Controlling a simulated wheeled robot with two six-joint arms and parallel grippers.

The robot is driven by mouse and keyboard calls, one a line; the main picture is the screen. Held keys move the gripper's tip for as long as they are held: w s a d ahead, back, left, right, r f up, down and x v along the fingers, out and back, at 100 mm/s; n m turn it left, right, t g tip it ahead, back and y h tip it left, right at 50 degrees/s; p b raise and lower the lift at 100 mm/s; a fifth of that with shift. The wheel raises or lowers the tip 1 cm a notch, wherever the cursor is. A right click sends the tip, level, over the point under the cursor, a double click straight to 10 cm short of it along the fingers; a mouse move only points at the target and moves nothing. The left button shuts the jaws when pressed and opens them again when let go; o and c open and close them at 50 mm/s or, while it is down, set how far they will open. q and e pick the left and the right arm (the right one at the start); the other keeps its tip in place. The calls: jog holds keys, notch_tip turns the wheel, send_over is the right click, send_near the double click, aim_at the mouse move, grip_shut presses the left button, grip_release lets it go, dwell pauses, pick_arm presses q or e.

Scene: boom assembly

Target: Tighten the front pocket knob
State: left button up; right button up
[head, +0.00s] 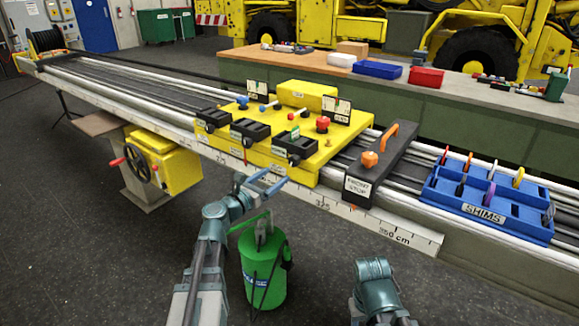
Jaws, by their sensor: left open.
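A yellow fixture plate (318,158) sits on the long rail with black clamp blocks along its front edge. A red knob (322,124) stands at its right side and a blue knob (242,102) at its back left. A black stop block (365,178) with a white label lies across the rail to the right, with an orange knob (369,159) and an orange handle on top. I cannot tell which knob is the front pocket one. My left gripper (276,180) is open and empty, just in front of the fixture's front edge. My right gripper's fingers are not visible.
A blue shims tray (487,208) sits on the rail at the right. A green canister (264,272) stands below my left gripper. A yellow box with a handwheel (166,160) is at the left. A bench (330,75) with bins stands behind the rail.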

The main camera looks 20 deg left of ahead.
aim_at(292, 163)
pick_arm(q)
jog(key=x, duration=0.8)
jog(key=shift+w+d+f, duration=0.1)
jog(key=shift+w, duration=0.25)
grip_shut()
